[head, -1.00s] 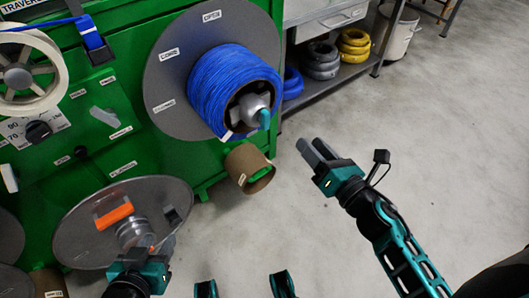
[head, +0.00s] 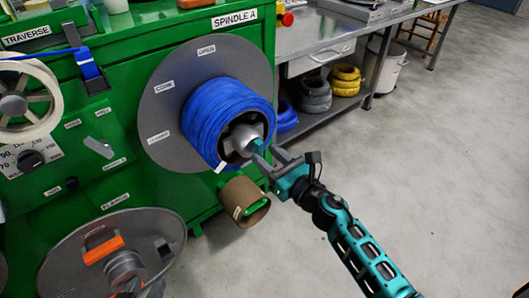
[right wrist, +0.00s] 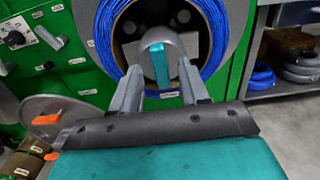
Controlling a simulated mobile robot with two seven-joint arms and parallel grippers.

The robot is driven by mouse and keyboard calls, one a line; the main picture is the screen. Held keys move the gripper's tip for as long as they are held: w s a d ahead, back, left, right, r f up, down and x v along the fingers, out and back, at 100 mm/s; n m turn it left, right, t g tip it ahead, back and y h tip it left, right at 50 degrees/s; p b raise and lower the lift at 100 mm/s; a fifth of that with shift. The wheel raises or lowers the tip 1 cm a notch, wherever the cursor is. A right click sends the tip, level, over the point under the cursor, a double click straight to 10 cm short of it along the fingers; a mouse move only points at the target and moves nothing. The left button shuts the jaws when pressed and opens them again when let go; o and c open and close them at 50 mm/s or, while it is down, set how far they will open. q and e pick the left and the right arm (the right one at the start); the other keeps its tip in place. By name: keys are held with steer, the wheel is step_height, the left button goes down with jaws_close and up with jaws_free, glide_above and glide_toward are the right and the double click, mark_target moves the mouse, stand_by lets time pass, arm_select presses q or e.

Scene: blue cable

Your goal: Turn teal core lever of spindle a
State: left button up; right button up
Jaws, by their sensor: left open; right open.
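The teal core lever (head: 257,147) sits on the grey hub at the centre of spindle A, inside the blue cable coil (head: 212,122). In the right wrist view the lever (right wrist: 161,67) points roughly downward, between my two fingertips. My right gripper (head: 268,159) is open in front of the hub, with one finger on either side of the lever (right wrist: 160,82). Contact cannot be told. My left gripper (head: 150,288) is only partly visible at the bottom edge, near the lower spindle's hub, and is open.
The large grey flange (head: 165,85) stands behind the coil on the green machine (head: 100,190). A brown cardboard tube (head: 245,200) sticks out just below the coil. A lower grey disc (head: 70,250) with an orange lever is at bottom left. The floor to the right is clear.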

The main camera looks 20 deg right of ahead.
steer(key=shift+x, duration=0.9)
jaws_close()
